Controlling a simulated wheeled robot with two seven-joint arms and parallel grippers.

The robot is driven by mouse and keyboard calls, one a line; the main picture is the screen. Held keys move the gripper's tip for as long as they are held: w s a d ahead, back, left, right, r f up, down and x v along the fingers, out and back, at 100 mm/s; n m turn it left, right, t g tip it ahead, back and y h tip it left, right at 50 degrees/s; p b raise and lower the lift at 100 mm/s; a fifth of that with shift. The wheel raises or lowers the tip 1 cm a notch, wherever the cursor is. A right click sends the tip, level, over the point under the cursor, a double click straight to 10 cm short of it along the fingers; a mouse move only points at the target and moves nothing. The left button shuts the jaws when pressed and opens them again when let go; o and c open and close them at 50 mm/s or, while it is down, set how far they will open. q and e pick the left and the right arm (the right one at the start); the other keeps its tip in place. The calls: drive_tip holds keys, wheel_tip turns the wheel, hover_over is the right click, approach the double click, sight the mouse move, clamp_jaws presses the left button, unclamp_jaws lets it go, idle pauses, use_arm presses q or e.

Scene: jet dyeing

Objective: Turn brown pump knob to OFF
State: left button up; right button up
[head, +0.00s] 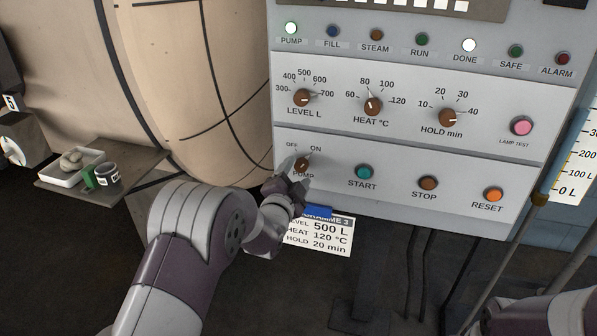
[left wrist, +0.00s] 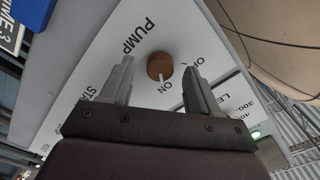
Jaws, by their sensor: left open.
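The brown pump knob (head: 302,167) is at the lower left of the panel, with OFF marked to its upper left and ON to its upper right. Its white pointer line is toward ON; in the left wrist view the knob (left wrist: 159,66) shows the same. My left gripper (head: 294,174) is at the knob in the head view and partly covers it and the PUMP label. In the left wrist view its two fingers (left wrist: 157,70) are apart, one on each side of the knob, with visible gaps. My right gripper is not in view.
The START (head: 366,172), STOP (head: 428,183) and RESET (head: 494,195) buttons are to the right. The LEVEL knob (head: 302,97) is above. The PUMP lamp (head: 291,28) glows. A programme card (head: 325,236) hangs below the panel. A small shelf (head: 128,181) holds a tray at left.

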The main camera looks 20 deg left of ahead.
use_arm(q)
drive_tip(key=shift+w, duration=1.3)
drive_tip(key=c, duration=1)
drive_tip(key=shift+c, duration=0.2)
